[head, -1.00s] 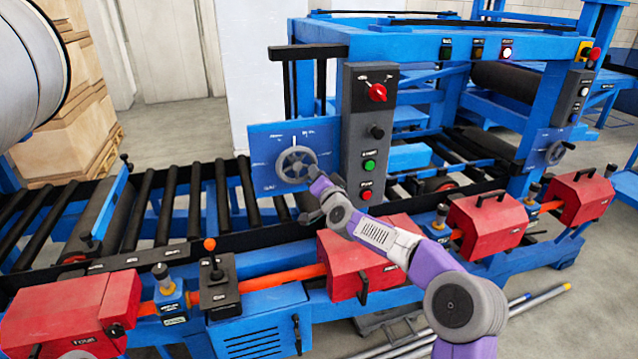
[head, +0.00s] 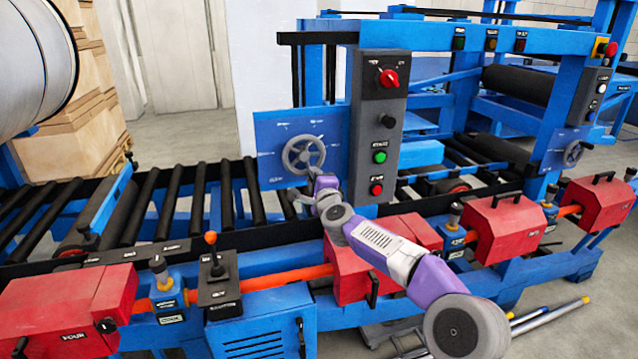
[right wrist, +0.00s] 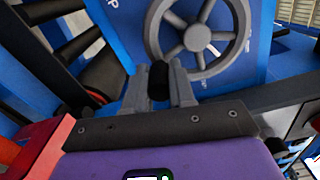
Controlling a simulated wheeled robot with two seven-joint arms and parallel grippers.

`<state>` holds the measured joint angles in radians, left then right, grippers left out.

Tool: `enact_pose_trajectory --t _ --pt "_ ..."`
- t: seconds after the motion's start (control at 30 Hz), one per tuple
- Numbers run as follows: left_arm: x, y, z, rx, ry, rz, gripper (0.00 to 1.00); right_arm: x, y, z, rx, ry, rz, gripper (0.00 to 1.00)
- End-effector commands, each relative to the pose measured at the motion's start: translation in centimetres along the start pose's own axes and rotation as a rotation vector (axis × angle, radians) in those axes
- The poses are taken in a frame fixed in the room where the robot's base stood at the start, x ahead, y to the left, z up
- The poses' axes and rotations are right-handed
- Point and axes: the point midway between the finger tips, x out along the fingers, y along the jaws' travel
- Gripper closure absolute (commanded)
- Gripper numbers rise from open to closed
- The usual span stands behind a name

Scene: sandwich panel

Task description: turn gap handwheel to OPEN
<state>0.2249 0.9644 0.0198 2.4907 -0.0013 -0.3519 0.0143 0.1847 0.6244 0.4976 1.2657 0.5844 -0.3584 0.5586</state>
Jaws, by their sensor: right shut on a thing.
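The gap handwheel (head: 289,155) is a grey spoked wheel on a blue plate (head: 268,135), left of the grey control column. It also fills the top of the right wrist view (right wrist: 197,37). My right gripper (head: 314,173) is at the wheel's lower right rim. In the right wrist view its fingers (right wrist: 159,82) are shut on a small black handle (right wrist: 159,76) at the lower left of the wheel. White marks on the plate are too small to read. My left gripper is not in view.
The control column (head: 372,150) with a red selector and green and red buttons stands close right of the wheel. Red housings (head: 505,225) line the front rail. A lever box (head: 218,280) stands at front left. Black rollers (head: 165,205) lie behind.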

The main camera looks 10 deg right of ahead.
Motion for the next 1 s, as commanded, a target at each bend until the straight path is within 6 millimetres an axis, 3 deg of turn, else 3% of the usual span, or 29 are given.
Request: enact_pose_trajectory --t 0.03,0.5,1.0 --pt "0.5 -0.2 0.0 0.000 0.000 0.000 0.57 0.0 0.7 0.4 0.045 -0.006 0.007 1.00" --pt "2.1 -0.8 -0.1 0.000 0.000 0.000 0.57 0.0 1.1 2.2 0.395 -0.005 0.008 1.00" --pt "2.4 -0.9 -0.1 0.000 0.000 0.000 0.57 0.0 0.9 2.8 0.505 -0.005 0.008 1.00"
